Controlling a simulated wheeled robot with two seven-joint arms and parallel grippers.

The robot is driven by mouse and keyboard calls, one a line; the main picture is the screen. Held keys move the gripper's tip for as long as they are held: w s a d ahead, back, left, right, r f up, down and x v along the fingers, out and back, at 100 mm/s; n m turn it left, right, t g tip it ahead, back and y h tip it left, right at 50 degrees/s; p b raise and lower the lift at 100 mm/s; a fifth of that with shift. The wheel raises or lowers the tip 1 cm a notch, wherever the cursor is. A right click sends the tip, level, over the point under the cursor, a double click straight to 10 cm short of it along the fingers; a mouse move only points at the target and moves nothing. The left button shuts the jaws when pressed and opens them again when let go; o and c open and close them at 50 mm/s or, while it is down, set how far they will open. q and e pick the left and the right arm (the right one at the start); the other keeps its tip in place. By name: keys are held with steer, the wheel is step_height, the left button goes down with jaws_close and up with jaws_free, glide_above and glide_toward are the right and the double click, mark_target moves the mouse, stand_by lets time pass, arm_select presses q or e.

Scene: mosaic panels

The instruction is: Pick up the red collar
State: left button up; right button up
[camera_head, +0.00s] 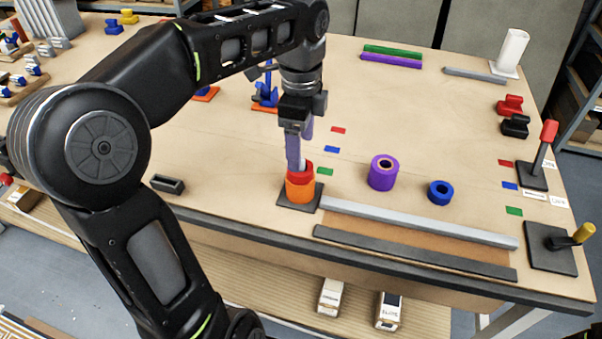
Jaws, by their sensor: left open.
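The red collar (305,174) sits on top of an orange collar (299,189), which stands on a dark square base (285,198) near the table's front edge. My left gripper (298,165) points straight down over the stack. Its fingers are open and reach down to the red collar, partly hiding it. I cannot tell whether they touch it. A light post seems to show at the middle of the red collar. My right gripper is not in view.
A purple collar (381,174) and a blue collar (440,192) stand to the right. A grey bar (420,222) lies along the front. A dark base with a yellow-tipped peg (552,248) and a red-topped lever (541,150) stand at the right edge.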

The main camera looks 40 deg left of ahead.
mark_target(299, 178)
arm_select(q)
steer(key=shift+f, duration=0.55)
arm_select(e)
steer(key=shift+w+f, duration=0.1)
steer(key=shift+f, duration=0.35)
arm_select(q)
steer(key=shift+a+f+b, duration=0.1)
steer(key=shift+f+b, duration=0.65)
steer(key=shift+b, duration=0.1)
steer(key=shift+w+f+p, duration=0.15)
steer(key=shift+f+p, duration=0.15)
steer(key=shift+f, duration=1.55)
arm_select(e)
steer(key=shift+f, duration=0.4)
arm_select(q)
steer(key=shift+a, duration=0.1)
steer(key=shift+c, duration=0.5)
jaws_close()
